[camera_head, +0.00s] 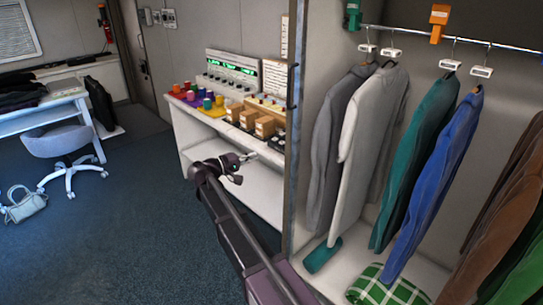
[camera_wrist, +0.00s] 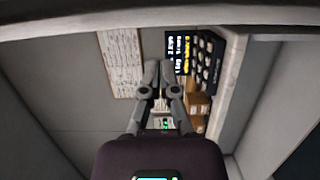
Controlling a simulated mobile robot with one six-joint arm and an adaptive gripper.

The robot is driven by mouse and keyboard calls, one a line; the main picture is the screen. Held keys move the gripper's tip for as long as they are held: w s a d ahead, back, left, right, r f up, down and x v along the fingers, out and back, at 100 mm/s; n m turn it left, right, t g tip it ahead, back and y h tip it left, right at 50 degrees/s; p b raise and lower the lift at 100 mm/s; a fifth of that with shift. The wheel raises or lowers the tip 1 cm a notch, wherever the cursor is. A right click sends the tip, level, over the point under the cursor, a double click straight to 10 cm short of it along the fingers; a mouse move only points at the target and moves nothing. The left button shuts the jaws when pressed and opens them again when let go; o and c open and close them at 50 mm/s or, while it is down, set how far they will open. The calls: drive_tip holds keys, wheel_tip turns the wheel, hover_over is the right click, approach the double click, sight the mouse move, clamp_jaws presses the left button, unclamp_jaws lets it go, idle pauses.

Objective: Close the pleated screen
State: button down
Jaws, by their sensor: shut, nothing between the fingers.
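I cannot make out pleats for certain in either view. A narrow grey upright (camera_head: 290,170) with a dark handle (camera_head: 292,86) stands at the left edge of the open clothes bay; I cannot tell whether it is the folded screen. The bay's front is uncovered and its clothes show. My gripper (camera_head: 252,156) is in front of the counter, left of the upright and well below the handle. In the wrist view, my gripper (camera_wrist: 158,76) is shut and empty, its fingertips together, pointing towards the counter wall.
The white counter (camera_head: 205,140) carries coloured cups, brown boxes (camera_head: 265,126) and a lit panel (camera_head: 230,68). Hanging clothes (camera_head: 365,150) and a green checked cloth (camera_head: 385,288) fill the bay. A chair (camera_head: 62,142) and bag (camera_head: 25,204) stand left; the blue floor between is clear.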

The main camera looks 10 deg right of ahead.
drive_tip(key=x, duration=1)
drive_tip(key=shift+d, duration=0.1)
drive_tip(key=shift+s+d, duration=0.5)
drive_tip(key=shift+s, duration=0.3)
drive_tip(key=shift+s+d, duration=0.5)
drive_tip(key=shift+s, duration=0.35)
